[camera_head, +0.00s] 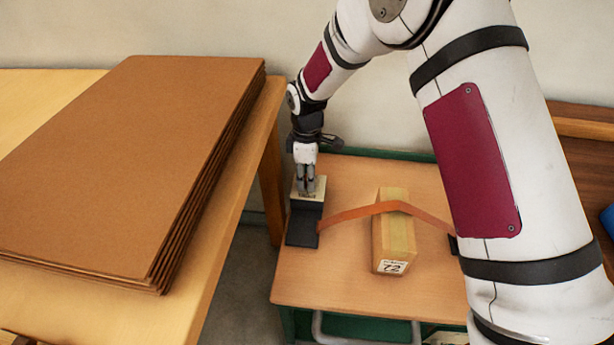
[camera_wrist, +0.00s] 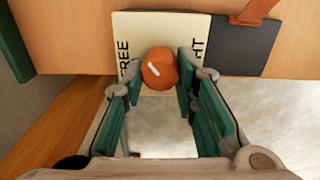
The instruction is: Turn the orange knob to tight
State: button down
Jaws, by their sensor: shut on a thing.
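The plate has FREE on the left and a partly covered word ending in HT on the right. A short white mark shows on the knob's left half, on the FREE side. My gripper (camera_wrist: 161,76) has one finger on each side of the knob and is shut on it. In the head view my gripper (camera_head: 307,188) points down at the cream plate (camera_head: 317,190) on a dark block (camera_head: 302,225); the knob is hidden there.
A table (camera_head: 225,235) with a stack of brown boards (camera_head: 130,160) stands close on the left.

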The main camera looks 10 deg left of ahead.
jog(key=m, duration=0.6)
jog(key=shift+w, duration=0.15)
jog(key=m, duration=0.6)
jog(key=shift+w+d+m+p, duration=0.1)
jog(key=shift+d+m+p, duration=0.05)
jog(key=shift+m+p, duration=0.25)
jog(key=m+p, duration=0.1)
jog(key=m, duration=0.5)
jog(key=shift+d, duration=0.1)
jog(key=m+p, duration=0.1)
jog(key=m, duration=0.5)
jog(key=shift+d, duration=0.15)
jog(key=shift+m, duration=0.3)
jog(key=c, duration=1.3)
grip_release()
